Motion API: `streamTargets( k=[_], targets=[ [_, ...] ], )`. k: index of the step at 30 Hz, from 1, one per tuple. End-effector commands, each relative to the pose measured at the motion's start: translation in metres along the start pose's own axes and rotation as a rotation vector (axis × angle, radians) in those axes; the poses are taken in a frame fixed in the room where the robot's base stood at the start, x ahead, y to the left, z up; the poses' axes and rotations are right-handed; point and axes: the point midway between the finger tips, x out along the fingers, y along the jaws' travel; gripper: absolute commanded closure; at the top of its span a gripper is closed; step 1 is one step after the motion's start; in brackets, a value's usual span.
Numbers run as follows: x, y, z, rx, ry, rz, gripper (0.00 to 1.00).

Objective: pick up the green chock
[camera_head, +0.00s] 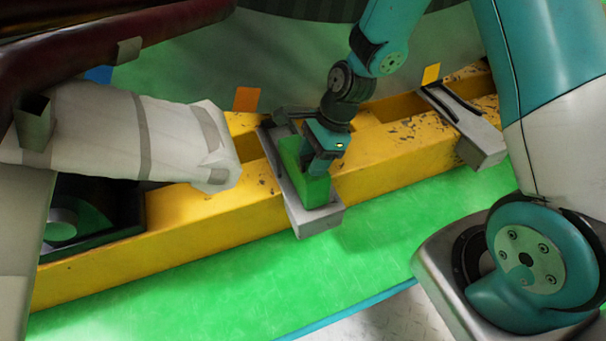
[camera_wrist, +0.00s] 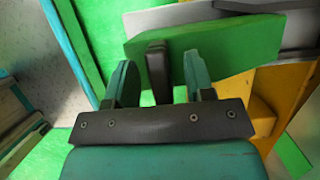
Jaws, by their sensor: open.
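The green chock (camera_head: 318,190) sits on a grey metal bracket (camera_head: 318,221) across the yellow beam. My gripper (camera_head: 321,168) is down over it and partly hides it in the head view. In the wrist view the chock (camera_wrist: 225,45) is a long green block with a dark upright tab (camera_wrist: 157,72) on its near side. My gripper (camera_wrist: 160,78) is open there, with one finger on each side of the tab. A gap shows between the tab and each finger. I cannot tell whether the fingertips touch the chock's green face.
The yellow beam (camera_head: 385,180) runs across the view above a green floor (camera_head: 220,295). A second grey bracket (camera_head: 482,145) lies on the beam to the right. A white wrapped bundle (camera_head: 120,135) hangs over the beam at left. An orange tag (camera_head: 246,99) stands behind the bracket.

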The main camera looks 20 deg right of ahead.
Motion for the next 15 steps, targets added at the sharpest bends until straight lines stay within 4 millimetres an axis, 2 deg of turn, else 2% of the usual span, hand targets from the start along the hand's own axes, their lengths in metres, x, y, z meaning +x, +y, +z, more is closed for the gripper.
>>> streamTargets(
  k=[1, 7, 13, 15],
  targets=[
    [0.0044, -0.0002, -0.0005, -0.001, 0.0, -0.001, 0.51],
    [0.0023, -0.0004, 0.0005, 0.0, 0.0, -0.002, 0.51],
    [0.0022, -0.0003, 0.0004, 0.0, 0.0, -0.001, 0.97],
    [0.0022, -0.0003, 0.0004, 0.0, 0.0, -0.001, 1.0]
  ],
)
